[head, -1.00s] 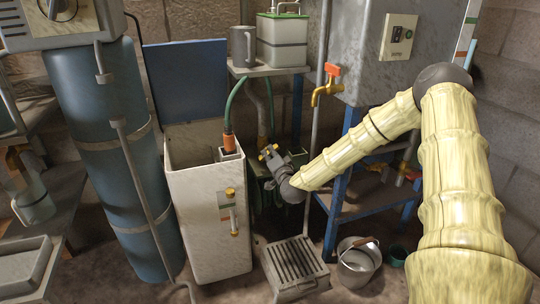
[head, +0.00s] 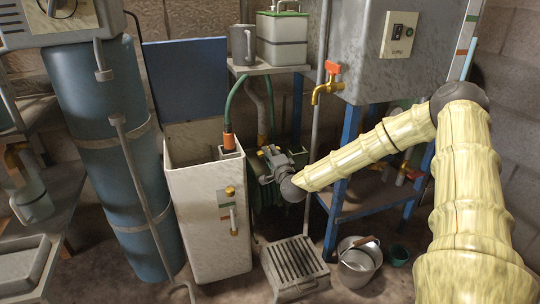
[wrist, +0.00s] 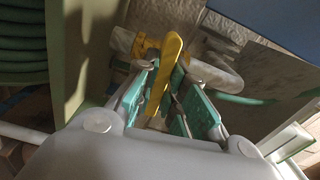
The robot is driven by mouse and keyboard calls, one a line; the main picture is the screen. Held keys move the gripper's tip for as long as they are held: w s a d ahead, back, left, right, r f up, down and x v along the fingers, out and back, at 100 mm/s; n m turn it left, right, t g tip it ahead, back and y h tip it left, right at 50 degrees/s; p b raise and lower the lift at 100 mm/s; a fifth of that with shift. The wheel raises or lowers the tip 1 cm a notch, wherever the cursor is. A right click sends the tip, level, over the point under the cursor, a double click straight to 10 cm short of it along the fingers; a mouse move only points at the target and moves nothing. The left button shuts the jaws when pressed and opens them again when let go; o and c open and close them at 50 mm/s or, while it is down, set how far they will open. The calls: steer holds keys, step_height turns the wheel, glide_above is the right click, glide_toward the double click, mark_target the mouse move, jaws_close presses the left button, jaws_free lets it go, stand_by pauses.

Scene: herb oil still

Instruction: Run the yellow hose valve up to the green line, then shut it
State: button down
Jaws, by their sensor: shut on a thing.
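In the wrist view, a yellow valve lever (wrist: 168,62) stands between the teal-padded fingers of my gripper (wrist: 163,84), which is shut on it. The lever sits at a pale pipe with a yellow fitting. In the head view my gripper (head: 268,155) is just right of the tall white bin, and its fingers largely hide the valve. A narrow sight tube (head: 233,212) with brass ends is on the bin's front, beside a small plate with green and red marks (head: 224,209). I cannot make out a liquid level in it.
The white bin (head: 205,230) is open, with a green hose (head: 229,105) and orange fitting at its back. A slatted grey box (head: 295,264) and metal bucket (head: 358,265) stand on the floor. A blue stand (head: 348,140) and orange-handled tap (head: 328,82) are right.

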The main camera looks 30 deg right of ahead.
steer(key=shift+f+m, duration=0.1)
steer(key=shift+m, duration=0.5)
steer(key=c, duration=1.5)
jaws_free()
steer(key=v, duration=1.2)
steer(key=shift+d, duration=0.1)
